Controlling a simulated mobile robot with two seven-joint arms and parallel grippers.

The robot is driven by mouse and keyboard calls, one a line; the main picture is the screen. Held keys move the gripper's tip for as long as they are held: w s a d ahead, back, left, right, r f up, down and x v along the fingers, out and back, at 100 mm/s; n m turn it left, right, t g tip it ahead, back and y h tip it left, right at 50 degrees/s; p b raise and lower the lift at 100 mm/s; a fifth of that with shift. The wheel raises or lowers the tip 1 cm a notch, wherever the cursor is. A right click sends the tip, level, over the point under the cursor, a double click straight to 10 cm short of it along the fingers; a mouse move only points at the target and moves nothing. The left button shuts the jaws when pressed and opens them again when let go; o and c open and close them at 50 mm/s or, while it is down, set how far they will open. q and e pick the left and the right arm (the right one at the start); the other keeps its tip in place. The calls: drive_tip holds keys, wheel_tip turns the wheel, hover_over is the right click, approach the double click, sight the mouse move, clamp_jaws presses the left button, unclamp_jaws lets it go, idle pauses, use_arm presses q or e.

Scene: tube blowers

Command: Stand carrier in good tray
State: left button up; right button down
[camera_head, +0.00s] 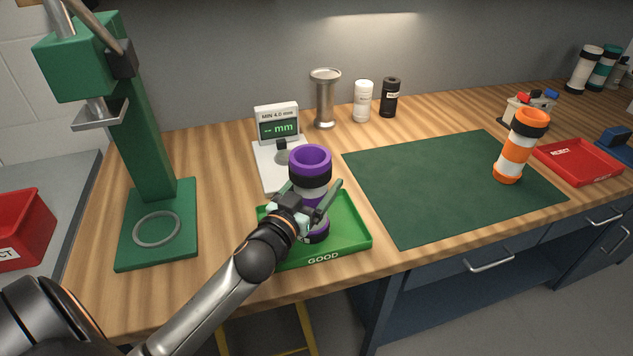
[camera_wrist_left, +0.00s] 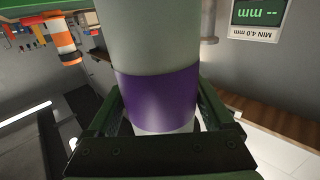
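The carrier (camera_head: 311,168) is an upright tube with purple ends, a black band below its top and a pale middle. It is over the green good tray (camera_head: 349,243); I cannot tell whether its base touches the floor. My left gripper (camera_head: 312,196) has its fingers on both sides of the carrier's middle. The gripper hides part of the lower carrier. My right gripper is not in view.
A gauge (camera_head: 277,125) reading "-- mm" stands behind the tray. A green press (camera_head: 150,140) stands left. A green mat (camera_head: 430,185) lies right, with an orange and white carrier (camera_head: 516,155) on it. A red tray (camera_head: 580,160) is farther right. Metal and small containers stand behind.

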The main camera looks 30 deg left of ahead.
use_arm(q)
drive_tip(key=shift+o, duration=0.9)
drive_tip(key=shift+d+f, duration=0.15)
drive_tip(key=shift+f, duration=0.35)
drive_tip(key=shift+s+f, duration=0.15)
drive_tip(key=shift+s+d+f, duration=0.1)
drive_tip(key=shift+s+f, duration=0.05)
drive_tip(key=shift+s, duration=0.1)
drive_tip(key=s+r+b, duration=0.1)
drive_tip(key=s, duration=1)
drive_tip(key=shift+s+d+r+b, duration=0.25)
drive_tip(key=shift+s+b, duration=0.05)
drive_tip(key=shift+b, duration=0.1)
